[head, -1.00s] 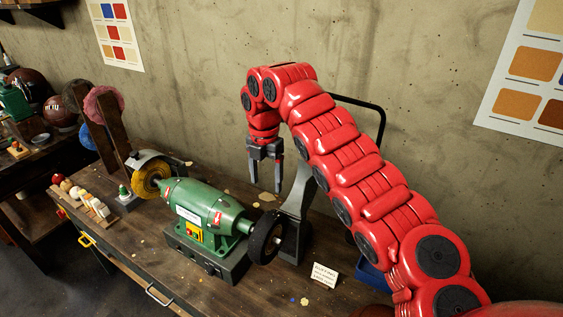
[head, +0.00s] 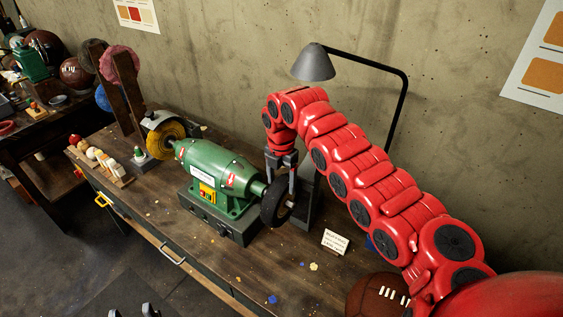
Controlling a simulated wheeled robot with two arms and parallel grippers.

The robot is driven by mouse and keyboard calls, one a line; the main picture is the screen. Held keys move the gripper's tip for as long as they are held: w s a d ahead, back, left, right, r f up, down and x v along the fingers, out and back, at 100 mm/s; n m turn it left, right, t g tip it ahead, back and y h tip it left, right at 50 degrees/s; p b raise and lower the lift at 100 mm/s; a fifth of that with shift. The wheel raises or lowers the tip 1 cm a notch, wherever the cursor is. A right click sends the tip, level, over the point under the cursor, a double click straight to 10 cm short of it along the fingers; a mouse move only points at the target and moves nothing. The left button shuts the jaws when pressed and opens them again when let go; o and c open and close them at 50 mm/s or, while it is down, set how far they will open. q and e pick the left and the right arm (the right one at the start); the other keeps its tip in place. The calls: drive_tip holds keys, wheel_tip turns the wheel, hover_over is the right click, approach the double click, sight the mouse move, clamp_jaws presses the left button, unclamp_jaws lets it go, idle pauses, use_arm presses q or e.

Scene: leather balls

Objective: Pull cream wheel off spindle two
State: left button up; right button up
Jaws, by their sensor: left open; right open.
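The green buffing machine (head: 215,172) stands on the bench with a wheel at each end. A yellow wheel (head: 164,139) is on its left end, partly under a guard. A dark wheel with a paler hub (head: 274,204) is on its right end. I see no clearly cream wheel on either spindle. My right gripper (head: 281,178) is open and points down at the dark wheel's upper part.
A grey lamp (head: 313,64) rises behind my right arm. A small card (head: 335,242) and a brown ball (head: 374,297) are right of the machine. Wooden posts with coloured pads (head: 122,72) and a rack of small pieces (head: 100,163) are at left. The bench front is mostly clear.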

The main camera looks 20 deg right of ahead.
drive_tip(key=shift+d+f, duration=0.1)
drive_tip(key=shift+f, duration=1.1)
clamp_jaws()
